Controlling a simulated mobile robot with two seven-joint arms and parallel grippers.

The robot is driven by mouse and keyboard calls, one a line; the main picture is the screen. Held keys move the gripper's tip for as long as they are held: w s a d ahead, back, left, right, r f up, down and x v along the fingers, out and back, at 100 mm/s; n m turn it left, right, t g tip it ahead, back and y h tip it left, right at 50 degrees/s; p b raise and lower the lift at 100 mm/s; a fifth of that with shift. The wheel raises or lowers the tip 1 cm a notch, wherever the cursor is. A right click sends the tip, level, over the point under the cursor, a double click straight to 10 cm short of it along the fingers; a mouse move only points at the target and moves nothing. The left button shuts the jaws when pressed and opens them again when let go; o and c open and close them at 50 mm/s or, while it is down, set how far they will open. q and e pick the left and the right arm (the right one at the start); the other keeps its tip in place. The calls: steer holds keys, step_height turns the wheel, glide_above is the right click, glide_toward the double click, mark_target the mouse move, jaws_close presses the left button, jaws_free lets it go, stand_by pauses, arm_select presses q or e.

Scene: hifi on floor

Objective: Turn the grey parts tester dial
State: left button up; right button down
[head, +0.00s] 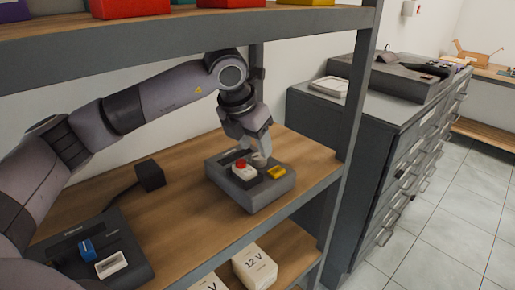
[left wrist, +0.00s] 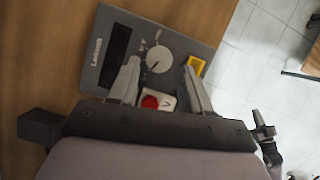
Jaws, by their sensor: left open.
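The grey parts tester (head: 236,195) sits on the wooden shelf, near its right end. In the left wrist view, the tester (left wrist: 92,62) shows a dark display and a round pale dial (left wrist: 159,60) with marks around it. A white block with a red round top (head: 243,169) is on the tester's near side; the block also shows between the fingers in the wrist view (left wrist: 155,101). My left gripper (head: 259,155) is open above the tester, its fingers pointing down. In the wrist view the fingers (left wrist: 162,75) lie either side of the dial's lower edge. Contact cannot be told.
A yellow piece (head: 277,172) is at the tester's right. A dark device (head: 110,243) with a blue lever stands at the shelf's left, beside a black box (head: 149,175). An upper shelf (head: 200,24) hangs overhead. Drawer cabinets (head: 385,150) stand right. Shelf between the devices is clear.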

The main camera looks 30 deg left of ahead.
mark_target(259, 156)
arm_select(q)
steer(key=shift+x, duration=1.75)
steer(key=c, duration=0.8)
steer(key=shift+o, duration=0.2)
steer(key=shift+a+m, duration=0.1)
steer(key=shift+m, duration=0.3)
steer(key=shift+f+m+h, duration=0.1)
steer(key=shift+m+h, duration=0.2)
steer(key=shift+a+m+h+b, duration=0.1)
steer(key=shift+m+h+b, duration=0.35)
steer(key=shift+m, duration=0.75)
steer(key=m, duration=0.2)
steer(key=m+g+h, duration=0.1)
steer(key=m, duration=0.1)
steer(key=shift+w+a+m+g+h+p, duration=0.1)
steer(key=shift+m+g+h+p, duration=0.2)
steer(key=shift+m+p, duration=0.1)
